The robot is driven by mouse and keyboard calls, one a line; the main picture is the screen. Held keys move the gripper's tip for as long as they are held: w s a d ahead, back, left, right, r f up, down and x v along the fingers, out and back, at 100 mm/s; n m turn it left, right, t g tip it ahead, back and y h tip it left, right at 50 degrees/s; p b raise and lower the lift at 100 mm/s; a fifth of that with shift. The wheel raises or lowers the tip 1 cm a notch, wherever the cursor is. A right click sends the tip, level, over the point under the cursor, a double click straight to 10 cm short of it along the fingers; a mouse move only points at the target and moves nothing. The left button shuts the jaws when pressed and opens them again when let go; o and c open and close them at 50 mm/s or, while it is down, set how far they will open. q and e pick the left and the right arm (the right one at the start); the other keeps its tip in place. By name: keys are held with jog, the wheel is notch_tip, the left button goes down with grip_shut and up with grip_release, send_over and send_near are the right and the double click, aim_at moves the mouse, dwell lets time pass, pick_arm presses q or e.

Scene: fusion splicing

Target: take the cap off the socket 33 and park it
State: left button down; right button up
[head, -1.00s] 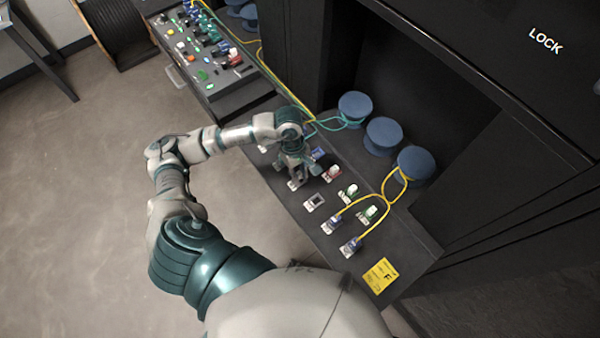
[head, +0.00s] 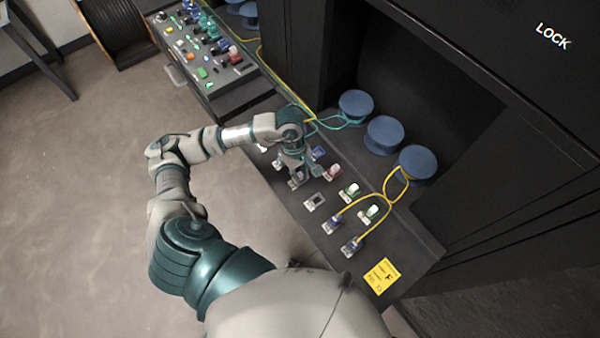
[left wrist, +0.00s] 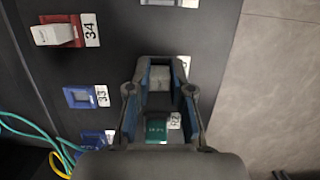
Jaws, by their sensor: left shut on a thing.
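The socket 33 (left wrist: 80,97) is blue, lies left of my left gripper in the left wrist view, and shows no cap in it. It also shows in the head view (head: 317,153), behind the gripper. My left gripper (left wrist: 161,72) is shut on a pale grey cap (left wrist: 159,80) between its fingertips. In the head view my left gripper (head: 298,173) is low over the front row of the shelf. A label beyond the fingertips is mostly covered, and I cannot tell whether the cap touches the holder under it. My right gripper is not in view.
A red socket 34 (left wrist: 57,32) with a white cap stands beside socket 33. A teal piece (left wrist: 157,130) sits between the finger bases in the wrist view. An empty-looking grey holder (head: 315,202) and yellow cables (head: 386,199) are nearby on the shelf. Blue spools (head: 384,136) stand behind.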

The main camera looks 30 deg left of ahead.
pick_arm(q)
jog(key=shift+f, duration=0.15)
jog(key=c, duration=1)
grip_release()
jog(key=shift+o, duration=0.2)
jog(key=v, duration=1.2)
jog(key=shift+a, duration=0.1)
